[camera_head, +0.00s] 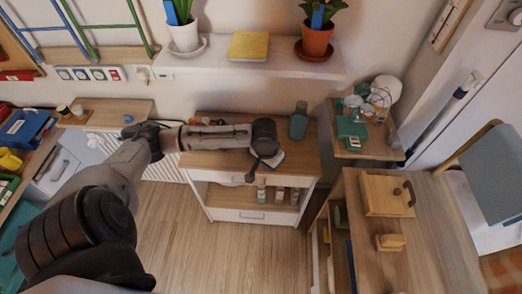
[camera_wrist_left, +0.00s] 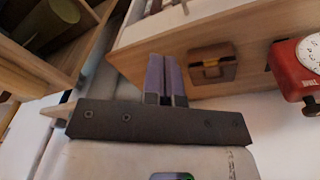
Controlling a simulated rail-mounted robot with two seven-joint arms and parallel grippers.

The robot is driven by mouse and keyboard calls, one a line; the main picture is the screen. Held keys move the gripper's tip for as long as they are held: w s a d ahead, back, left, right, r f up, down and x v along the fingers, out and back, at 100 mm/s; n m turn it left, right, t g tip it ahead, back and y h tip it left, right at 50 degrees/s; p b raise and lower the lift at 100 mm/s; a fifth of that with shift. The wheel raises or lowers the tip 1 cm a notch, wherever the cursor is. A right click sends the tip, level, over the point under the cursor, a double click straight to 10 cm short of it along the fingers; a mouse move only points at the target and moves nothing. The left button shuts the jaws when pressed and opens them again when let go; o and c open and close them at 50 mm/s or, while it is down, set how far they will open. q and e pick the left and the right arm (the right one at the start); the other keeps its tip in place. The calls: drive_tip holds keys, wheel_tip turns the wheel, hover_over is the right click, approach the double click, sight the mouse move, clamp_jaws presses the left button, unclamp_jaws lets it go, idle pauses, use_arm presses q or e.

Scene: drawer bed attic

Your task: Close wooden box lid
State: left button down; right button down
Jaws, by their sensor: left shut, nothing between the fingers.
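My left arm reaches across the head view from the left, and my left gripper (camera_head: 264,163) hangs over the front of the low white cabinet with a wooden top. In the left wrist view the two fingers (camera_wrist_left: 164,60) are together and empty. Beyond them is a wooden panel with a small brown clasp-like fitting (camera_wrist_left: 212,64); I cannot tell what it belongs to. A light wooden box (camera_head: 384,195) with a dark handle sits on the right-hand wooden unit, apart from the gripper. Its lid's state is unclear. My right gripper is not in view.
The low cabinet (camera_head: 213,199) has bottles on its open shelf and a grey-green container (camera_head: 298,121) on top. A small wooden object (camera_head: 390,242) lies near the box. A red dial device (camera_wrist_left: 300,65) is right of the fingers. Floor (camera_head: 180,240) is clear.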

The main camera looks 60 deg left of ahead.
use_arm(q)
drive_tip(key=w+a+r+n+b, duration=0.1)
drive_tip(key=a+r+n+b, duration=0.15)
drive_tip(key=a, duration=0.45)
drive_tip(key=w+a+r+n+b, duration=0.1)
drive_tip(key=w+a+r+n, duration=0.1)
drive_tip(key=a+r+n, duration=0.3)
drive_tip(key=shift+m, duration=0.55)
drive_tip(key=f+b, duration=0.1)
drive_tip(key=f, duration=0.3)
drive_tip(key=a+f+b, duration=0.1)
drive_tip(key=f, duration=0.4)
drive_tip(key=w+f+b, duration=0.1)
drive_tip(key=f, duration=0.4)
drive_tip(key=shift+w+a, duration=0.1)
drive_tip(key=shift+a, duration=0.3)
drive_tip(key=shift+r, duration=0.1)
